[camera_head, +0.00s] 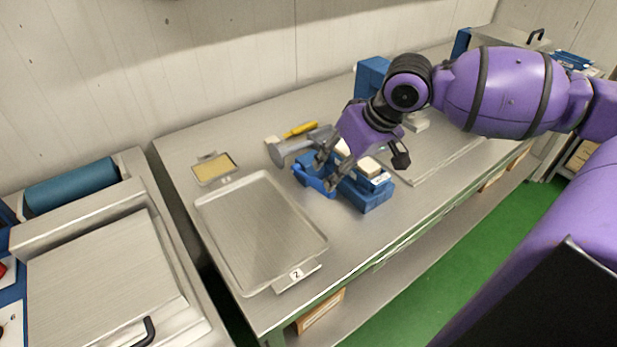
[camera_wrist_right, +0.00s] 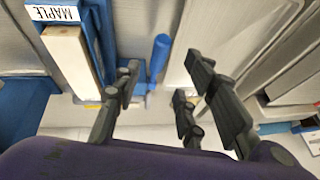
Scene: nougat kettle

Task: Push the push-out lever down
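A blue press-like device (camera_head: 368,197) stands on the steel table, with a blue part (camera_head: 313,179) at its left side. In the right wrist view, a blue rounded lever handle (camera_wrist_right: 158,55) shows just beyond the gap between my fingers, closer to the left finger. I cannot see any contact with it. My right gripper (camera_head: 331,171) is over the blue device with its fingers apart. The right wrist view also shows the gripper (camera_wrist_right: 165,88) open, with nothing held. My fingers partly hide the lever area in the head view. My left gripper is not in view.
A steel tray (camera_head: 258,235) marked 2 lies left of the device. A small tray with a tan slab (camera_head: 215,168) and a yellow-handled tool (camera_head: 300,129) lie behind. A block labelled MAPLE (camera_wrist_right: 54,13) stands close to my left finger in the wrist view.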

